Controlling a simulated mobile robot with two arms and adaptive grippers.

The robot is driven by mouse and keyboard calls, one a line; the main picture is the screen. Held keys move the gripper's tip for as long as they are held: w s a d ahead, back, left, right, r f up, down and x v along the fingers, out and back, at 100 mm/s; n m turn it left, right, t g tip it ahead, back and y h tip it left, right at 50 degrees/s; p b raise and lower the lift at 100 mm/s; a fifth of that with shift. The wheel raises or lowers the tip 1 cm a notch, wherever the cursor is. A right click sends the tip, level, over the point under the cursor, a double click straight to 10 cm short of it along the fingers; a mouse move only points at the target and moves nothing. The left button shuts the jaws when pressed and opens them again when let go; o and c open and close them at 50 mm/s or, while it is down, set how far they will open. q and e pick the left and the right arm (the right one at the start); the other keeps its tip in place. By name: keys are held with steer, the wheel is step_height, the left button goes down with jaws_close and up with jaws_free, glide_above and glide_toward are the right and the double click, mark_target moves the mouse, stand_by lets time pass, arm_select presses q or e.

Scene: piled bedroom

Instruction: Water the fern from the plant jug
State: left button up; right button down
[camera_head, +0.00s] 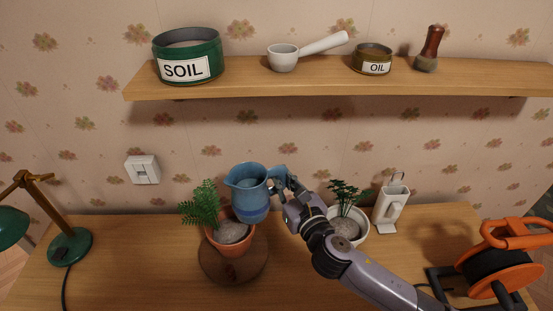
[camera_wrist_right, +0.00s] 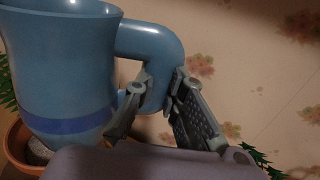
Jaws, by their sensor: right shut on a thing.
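The blue plant jug (camera_head: 247,196) is held up roughly upright, with its spout to the left above the pot. My right gripper (camera_head: 279,180) is shut on its handle. The right wrist view shows the jug (camera_wrist_right: 62,70) close up, with my gripper's fingers (camera_wrist_right: 165,100) around the handle. The fern (camera_head: 203,204) grows in a terracotta pot (camera_head: 250,237) on a round dark wooden board (camera_head: 233,271). The jug hangs just above and beside the fern, overlapping the pot's right side in view. No water stream shows. My left gripper is not in view.
A white pot with a dark-leaved plant (camera_head: 347,191) and a white dispenser (camera_head: 391,208) stand to the right of the jug. An orange reel (camera_head: 500,258) is at far right, a green lamp (camera_head: 70,246) at left. A wooden shelf (camera_head: 300,83) with pots runs above.

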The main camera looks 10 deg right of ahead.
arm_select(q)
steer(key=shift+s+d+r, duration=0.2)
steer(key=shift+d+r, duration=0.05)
arm_select(e)
steer(key=shift+y, duration=0.3)
steer(key=shift+w+a+r, duration=0.15)
steer(key=shift+w+r, duration=0.5)
steer(key=shift+w, duration=0.15)
steer(key=shift+w+a+r, duration=0.15)
steer(key=shift+w+r, duration=0.45)
steer(key=shift+w, duration=0.2)
arm_select(q)
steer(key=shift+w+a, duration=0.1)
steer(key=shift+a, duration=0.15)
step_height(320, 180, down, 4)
steer(key=b, duration=0.3)
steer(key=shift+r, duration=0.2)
arm_select(e)
step_height(320, 180, down, 5)
steer(key=shift+r, duration=0.1)
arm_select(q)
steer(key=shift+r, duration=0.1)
